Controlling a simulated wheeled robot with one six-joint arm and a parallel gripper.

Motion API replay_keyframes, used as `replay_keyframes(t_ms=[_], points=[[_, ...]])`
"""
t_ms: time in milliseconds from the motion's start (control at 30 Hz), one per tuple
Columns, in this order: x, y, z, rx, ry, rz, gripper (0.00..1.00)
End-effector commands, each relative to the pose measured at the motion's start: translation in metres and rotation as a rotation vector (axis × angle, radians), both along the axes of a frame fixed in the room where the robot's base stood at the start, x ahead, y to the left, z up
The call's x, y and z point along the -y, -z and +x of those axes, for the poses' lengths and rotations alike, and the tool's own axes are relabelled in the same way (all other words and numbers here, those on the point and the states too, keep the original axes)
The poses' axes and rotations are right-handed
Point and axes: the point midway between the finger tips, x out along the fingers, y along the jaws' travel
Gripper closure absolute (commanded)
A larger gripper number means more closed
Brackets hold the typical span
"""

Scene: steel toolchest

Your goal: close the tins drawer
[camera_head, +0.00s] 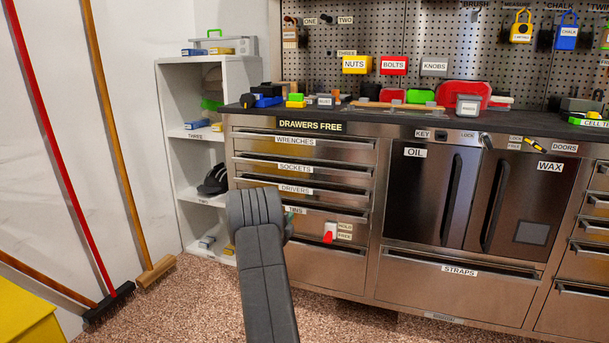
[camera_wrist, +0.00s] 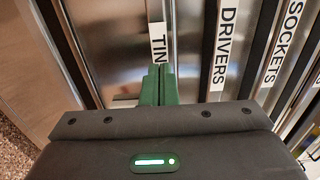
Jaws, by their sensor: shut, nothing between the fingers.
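The tins drawer (camera_head: 352,224) is the steel drawer below the drivers drawer in the left stack. Its TINS label also shows in the wrist view (camera_wrist: 158,42), turned sideways. My gripper (camera_wrist: 157,82) is shut and empty, its green fingers together at the drawer's front beside the label. I cannot tell whether they touch it. In the head view my arm hides the drawer's left part, and only a bit of the green fingers (camera_head: 291,212) shows. The drawer looks about level with its neighbours; a small gap cannot be ruled out.
A red and white switch (camera_head: 329,234) marked HOLD and FREE sits right of the TINS label. The drivers drawer (camera_head: 335,194) and sockets drawer (camera_head: 335,173) above look shut. A white shelf (camera_head: 168,120) and brooms (camera_head: 120,140) stand at the left.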

Motion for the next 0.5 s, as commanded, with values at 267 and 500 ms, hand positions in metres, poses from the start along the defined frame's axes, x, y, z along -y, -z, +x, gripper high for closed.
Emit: replay_keyframes(t_ms=[267,500], points=[[-0.010,0.000,-0.027,-0.001,-0.002,0.001,1.00],[-0.017,0.000,-0.047,-0.001,-0.001,0.000,1.00]])
